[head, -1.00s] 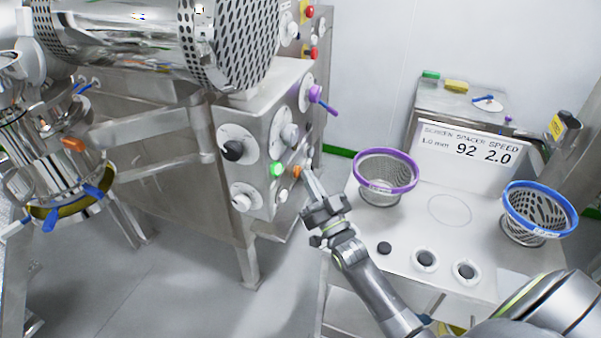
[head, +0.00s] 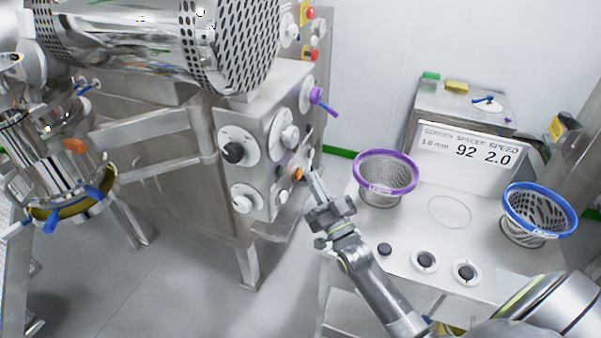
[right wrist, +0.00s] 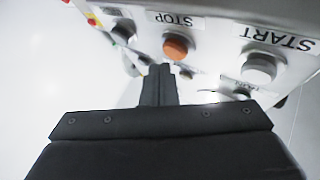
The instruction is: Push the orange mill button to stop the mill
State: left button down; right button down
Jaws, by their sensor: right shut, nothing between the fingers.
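The orange mill button (head: 297,173) is on the lower right of the steel control panel, seen close up in the right wrist view (right wrist: 176,48) beside an upside-down STOP label (right wrist: 175,20). A green indicator (head: 279,170) to its left now looks dark. My right gripper (head: 316,176) is shut and empty, its fingertips just right of the button in the head view. In the right wrist view the closed fingers (right wrist: 159,70) end just below and left of the button, with a visible gap. My left gripper is not in view.
A pale button by a START label (right wrist: 258,68) is near the orange one. Black and white knobs and a purple-handled knob (head: 316,96) share the panel. A purple-rimmed screen (head: 387,187) and a blue-rimmed screen (head: 540,232) stand on the bench to the right.

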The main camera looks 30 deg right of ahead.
jog(key=shift+s+d, duration=0.1)
jog(key=s+d+p, duration=0.1)
jog(key=s+d, duration=0.2)
jog(key=shift+s+d, duration=0.1)
jog(key=shift+s, duration=0.25)
dwell(0.3)
dwell(0.7)
